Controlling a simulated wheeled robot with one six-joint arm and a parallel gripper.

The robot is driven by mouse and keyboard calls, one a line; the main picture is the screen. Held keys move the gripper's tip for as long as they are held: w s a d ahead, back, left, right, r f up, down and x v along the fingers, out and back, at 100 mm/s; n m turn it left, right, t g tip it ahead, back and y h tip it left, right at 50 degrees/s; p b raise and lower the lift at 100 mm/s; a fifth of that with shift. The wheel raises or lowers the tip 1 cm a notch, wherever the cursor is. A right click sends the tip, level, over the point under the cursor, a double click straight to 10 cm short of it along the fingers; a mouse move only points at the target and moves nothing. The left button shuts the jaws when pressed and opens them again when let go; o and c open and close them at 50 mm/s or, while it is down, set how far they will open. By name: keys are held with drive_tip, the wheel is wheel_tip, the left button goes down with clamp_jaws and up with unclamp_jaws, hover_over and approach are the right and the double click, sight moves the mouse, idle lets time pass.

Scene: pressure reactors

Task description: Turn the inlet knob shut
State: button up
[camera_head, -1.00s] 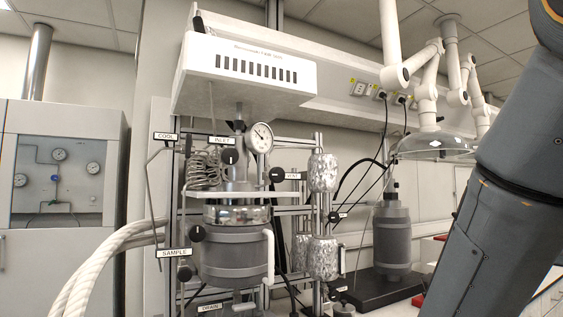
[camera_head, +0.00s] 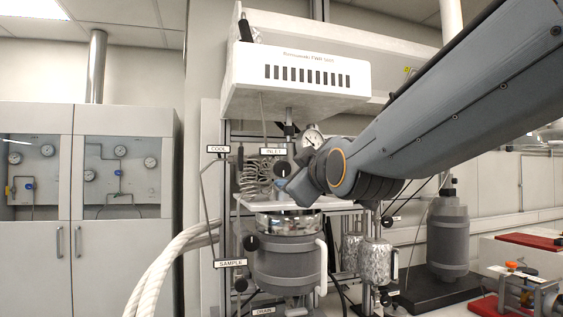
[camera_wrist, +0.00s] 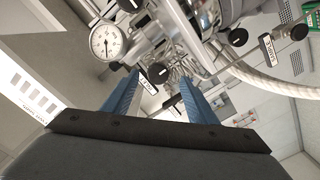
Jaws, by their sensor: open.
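The inlet knob (camera_head: 281,168) is round and black with a pale line, just below the INLET label (camera_head: 273,151) on the reactor. In the wrist view the knob (camera_wrist: 157,73) lies ahead, between the two blue fingers in the picture, with its label (camera_wrist: 148,86) beside it. My gripper (camera_wrist: 158,80) is open and nothing is between the fingers. In the head view my gripper (camera_head: 290,187) is at the reactor, close below and right of the knob, and partly hidden by my wrist. Whether it touches the knob cannot be told.
A pressure gauge (camera_head: 312,137) sits right of the knob, and a coiled tube (camera_head: 250,176) left of it. The SAMPLE label (camera_head: 230,264) and a black knob (camera_head: 251,243) are lower left. The white overhead box (camera_head: 300,75) hangs above. White hoses (camera_head: 170,262) curve off left.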

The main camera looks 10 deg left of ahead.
sight(283, 169)
drive_tip(key=shift+a+r+p+x, duration=0.15)
drive_tip(key=shift+p+x, duration=0.4)
drive_tip(key=shift+x, duration=0.75)
drive_tip(key=shift+r+p+x, duration=0.15)
drive_tip(key=shift+p+x, duration=0.45)
drive_tip(key=shift+x, duration=0.7)
drive_tip(key=shift+a+r+p+x, duration=0.15)
drive_tip(key=shift+p+x, duration=0.4)
drive_tip(key=shift+x, duration=0.75)
drive_tip(key=shift+s, duration=0.15)
drive_tip(key=c, duration=1.1)
drive_tip(key=shift+o, duration=0.2)
